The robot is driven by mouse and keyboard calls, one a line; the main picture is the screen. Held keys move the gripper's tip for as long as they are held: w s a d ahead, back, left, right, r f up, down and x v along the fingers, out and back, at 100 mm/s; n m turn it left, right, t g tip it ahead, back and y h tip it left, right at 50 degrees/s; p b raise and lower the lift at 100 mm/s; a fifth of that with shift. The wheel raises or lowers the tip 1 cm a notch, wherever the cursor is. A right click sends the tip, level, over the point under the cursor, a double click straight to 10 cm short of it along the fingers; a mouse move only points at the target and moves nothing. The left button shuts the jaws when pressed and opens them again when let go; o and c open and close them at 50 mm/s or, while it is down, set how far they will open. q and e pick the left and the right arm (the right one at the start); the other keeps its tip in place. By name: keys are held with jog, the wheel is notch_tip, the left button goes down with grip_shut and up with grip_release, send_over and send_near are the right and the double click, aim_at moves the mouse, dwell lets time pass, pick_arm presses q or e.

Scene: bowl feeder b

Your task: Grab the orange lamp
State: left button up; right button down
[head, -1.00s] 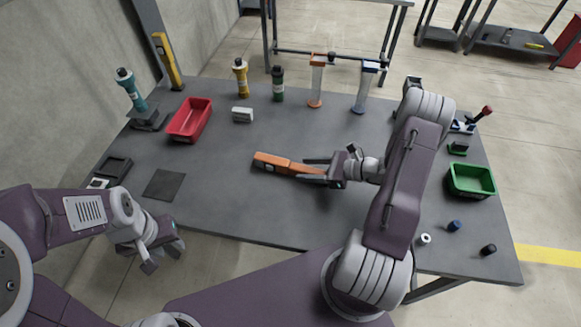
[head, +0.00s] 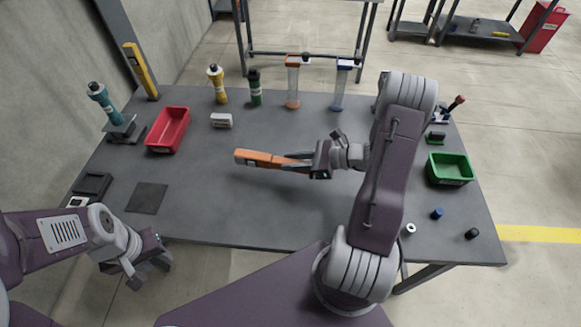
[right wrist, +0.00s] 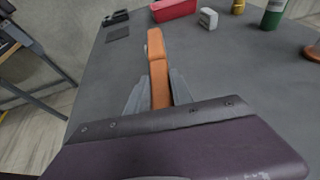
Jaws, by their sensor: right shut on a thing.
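The orange lamp (head: 258,158), a long flat bar, is over the middle of the table in the head view. My right gripper (head: 292,164) is shut on its right end, with a finger on each side. The lamp seems to be a little above the table top, but the gap is hard to judge. In the right wrist view the lamp (right wrist: 157,62) points away between the two grey fingers (right wrist: 158,92); its near end is hidden by the gripper body. My left gripper (head: 149,274) hangs off the table's front left edge, empty, its fingers apart.
A red bin (head: 168,131), a white box (head: 221,120), yellow (head: 216,85) and green (head: 255,88) bottles and two clear tubes (head: 292,85) stand at the back. A green bin (head: 449,170) and small caps (head: 437,213) are at the right. The table around the lamp is clear.

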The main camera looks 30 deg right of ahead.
jog(key=s+d+r, duration=0.6)
jog(key=s, duration=0.3)
jog(key=shift+s+d+r+p, duration=0.15)
jog(key=shift+s+r+p, duration=0.15)
jog(key=shift+s, duration=0.05)
